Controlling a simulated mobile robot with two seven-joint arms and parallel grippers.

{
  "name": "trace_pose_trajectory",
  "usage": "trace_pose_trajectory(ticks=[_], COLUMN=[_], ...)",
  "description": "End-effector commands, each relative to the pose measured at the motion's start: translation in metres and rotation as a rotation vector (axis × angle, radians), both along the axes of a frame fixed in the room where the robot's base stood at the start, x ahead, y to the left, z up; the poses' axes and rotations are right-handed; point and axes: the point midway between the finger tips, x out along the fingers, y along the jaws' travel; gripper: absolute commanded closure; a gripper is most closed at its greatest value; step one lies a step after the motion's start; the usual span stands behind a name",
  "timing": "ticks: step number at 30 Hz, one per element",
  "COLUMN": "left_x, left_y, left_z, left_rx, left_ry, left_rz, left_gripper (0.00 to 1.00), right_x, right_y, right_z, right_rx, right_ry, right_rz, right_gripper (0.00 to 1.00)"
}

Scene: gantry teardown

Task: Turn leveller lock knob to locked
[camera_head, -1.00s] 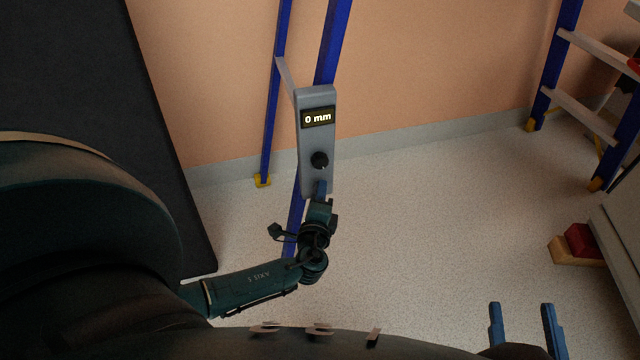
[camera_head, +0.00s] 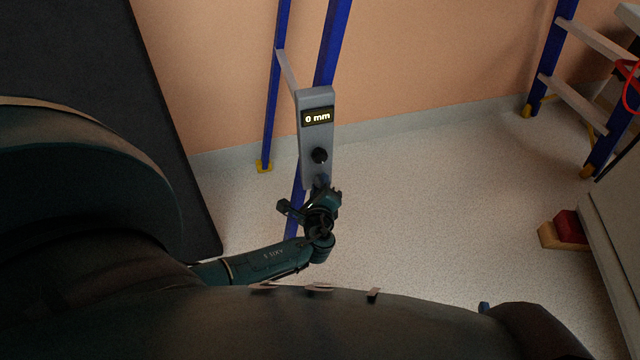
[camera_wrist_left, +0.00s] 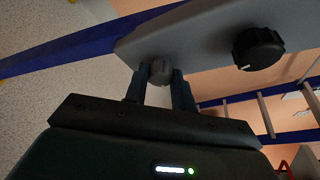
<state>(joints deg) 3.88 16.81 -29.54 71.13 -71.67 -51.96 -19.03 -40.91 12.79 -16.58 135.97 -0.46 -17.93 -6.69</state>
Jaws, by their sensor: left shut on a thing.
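The leveller is a grey upright box (camera_head: 317,130) on a blue ladder-like frame, with a display reading "0 mm". A black round dial (camera_head: 319,155) sits below the display; in the left wrist view this dial (camera_wrist_left: 258,48) has a white mark. A smaller grey knob (camera_wrist_left: 160,72), apparently the leveller lock knob, is at the box's lower end between the fingers of my left gripper (camera_wrist_left: 159,88). My left gripper (camera_head: 320,190) hides this knob in the head view and is shut on it.
A dark panel (camera_head: 105,90) stands at the left. Another blue ladder-like frame (camera_head: 550,60) stands at the right, near a red and tan block (camera_head: 565,232) and a grey cabinet (camera_head: 610,210). The floor right of the leveller is clear.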

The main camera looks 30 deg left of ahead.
Motion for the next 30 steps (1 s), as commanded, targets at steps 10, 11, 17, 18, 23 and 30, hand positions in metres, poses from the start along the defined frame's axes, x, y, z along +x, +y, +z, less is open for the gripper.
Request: trace_pose_trajectory(ticks=[10, 11, 17, 18, 23, 30], left_x=[0.0005, 0.0005, 0.0002, 0.0002, 0.0001, 0.0021], left_y=[0.0014, 0.0014, 0.0006, 0.0005, 0.0003, 0.0033], left_z=[0.0007, 0.0007, 0.0003, 0.0003, 0.0002, 0.0021], left_rx=[0.005, 0.003, 0.002, 0.002, 0.002, 0.001], left_ry=[-0.001, -0.001, -0.001, -0.001, -0.001, 0.000], left_rz=[0.002, 0.001, 0.001, 0.000, 0.000, -0.001], left_gripper=[0.70, 0.67, 0.53, 0.53, 0.53, 0.53], right_x=[0.0001, 0.0001, 0.0002, 0.0002, 0.0003, 0.0000], right_y=[-0.0003, -0.0003, -0.0003, -0.0003, -0.0003, -0.0001], right_z=[0.0001, 0.0001, 0.0003, 0.0004, 0.0005, 0.0012], right_rx=[0.000, 0.000, -0.001, -0.001, 0.000, 0.000], right_ry=[0.000, 0.000, -0.001, -0.001, -0.002, 0.000], right_rz=[-0.001, -0.001, -0.001, -0.001, -0.001, 0.000], right_gripper=[0.54, 0.54, 0.54, 0.54, 0.54, 0.54])
